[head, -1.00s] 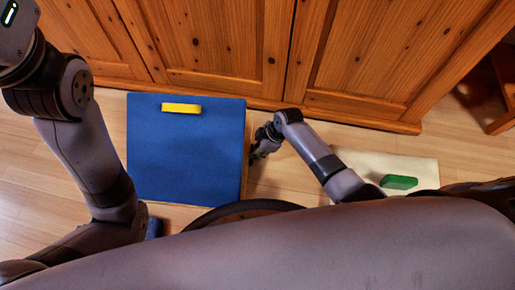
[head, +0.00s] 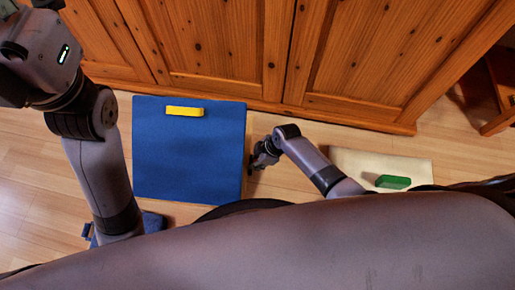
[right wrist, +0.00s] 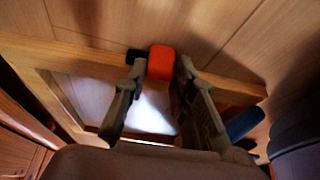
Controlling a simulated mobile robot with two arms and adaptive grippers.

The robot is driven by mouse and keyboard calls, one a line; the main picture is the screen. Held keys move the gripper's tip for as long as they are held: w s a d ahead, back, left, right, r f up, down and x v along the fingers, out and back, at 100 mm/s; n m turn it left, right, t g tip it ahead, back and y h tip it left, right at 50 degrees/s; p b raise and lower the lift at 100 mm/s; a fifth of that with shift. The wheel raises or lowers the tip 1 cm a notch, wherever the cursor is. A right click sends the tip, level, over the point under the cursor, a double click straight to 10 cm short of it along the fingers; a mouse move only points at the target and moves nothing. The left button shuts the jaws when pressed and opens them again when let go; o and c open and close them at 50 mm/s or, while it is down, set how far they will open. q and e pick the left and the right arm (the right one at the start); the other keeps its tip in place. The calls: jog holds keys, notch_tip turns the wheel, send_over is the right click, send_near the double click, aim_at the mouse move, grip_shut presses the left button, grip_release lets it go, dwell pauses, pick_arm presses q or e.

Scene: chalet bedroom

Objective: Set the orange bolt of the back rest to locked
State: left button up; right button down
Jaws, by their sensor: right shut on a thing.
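The orange bolt (right wrist: 161,61) shows in the right wrist view, on a wooden rail (right wrist: 75,57), with a small black part beside it. My right gripper (right wrist: 158,75) is closed around the bolt, one finger on each side. The bolt is hidden in the head view. Its exact position along its travel cannot be told. My left arm comes in at the left, and its fingers are not in view.
A yellow bar (head: 185,112) lies on the blue panel. A wooden cabinet (head: 225,50) stands behind. A green object (head: 393,182) is on a pale mat (head: 350,165) at the right. Another blue piece (head: 152,222) shows at lower left. Some floor is clear around the panel.

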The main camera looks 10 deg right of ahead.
jog(key=shift+s+a, duration=0.2)
jog(key=shift+s, duration=0.45)
jog(key=c, duration=1.3)
grip_release()
jog(key=v, duration=1.2)
